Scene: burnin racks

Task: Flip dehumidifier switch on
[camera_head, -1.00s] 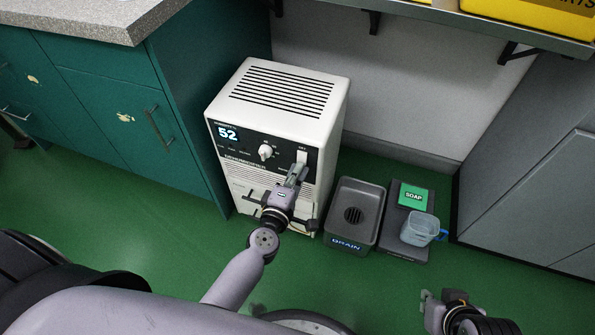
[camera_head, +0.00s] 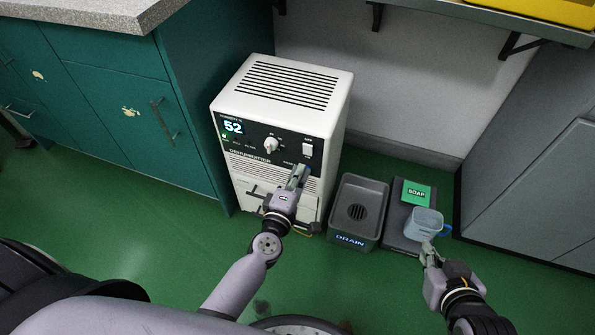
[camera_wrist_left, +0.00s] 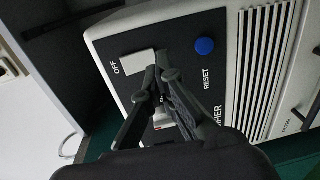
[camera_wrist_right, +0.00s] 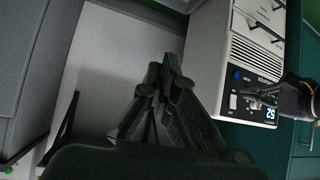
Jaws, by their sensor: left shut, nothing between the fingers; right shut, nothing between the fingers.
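The white dehumidifier (camera_head: 285,85) stands on the floor against the teal cabinet, its display (camera_head: 233,127) reading 52. Its white rocker switch (camera_head: 307,149) is on the right of the dark front panel. The switch (camera_wrist_left: 137,63) also shows in the left wrist view with OFF printed beside it; I cannot tell clearly which way it is tipped. My left gripper (camera_head: 299,172) is shut and empty, just below the switch in the head view. In the left wrist view its fingertips overlap the switch's edge; contact is unclear. My right gripper (camera_head: 428,249) is shut and empty beside the blue cup.
A knob (camera_head: 271,143) sits left of the switch, and a blue reset button (camera_wrist_left: 204,46) is near it. Green floor lies open in front.

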